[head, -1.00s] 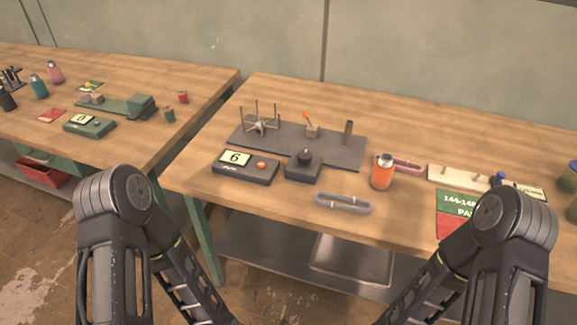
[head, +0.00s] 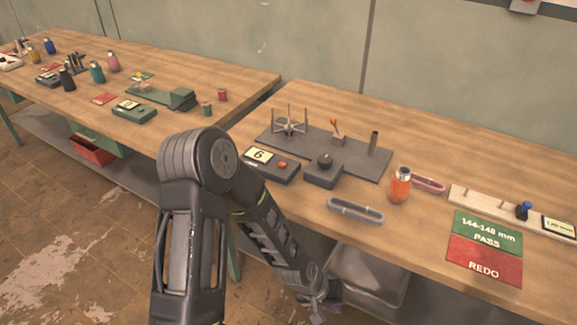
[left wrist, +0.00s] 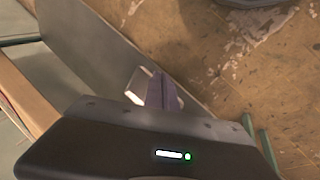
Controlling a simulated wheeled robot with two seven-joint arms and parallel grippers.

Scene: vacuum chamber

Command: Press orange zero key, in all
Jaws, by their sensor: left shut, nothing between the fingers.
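The orange zero key (head: 283,165) is a small round button on a dark box (head: 270,171) whose display reads 6. The box stands on the near left part of the right-hand bench (head: 420,240). My left gripper (head: 325,310) is low in the head view, below the bench's front edge, well apart from the key. Its shut, empty fingers (left wrist: 163,92) point down over the lower shelf and floor in the left wrist view. My left arm passes in front of the bench's left corner. My right gripper is out of view.
A grey plate (head: 360,157) with a spoked stand and a post lies behind the box. A dark knob block (head: 323,171), a grey oblong loop (head: 356,210) and an orange bottle (head: 399,186) stand to its right. Another bench holds a green display device (head: 134,111).

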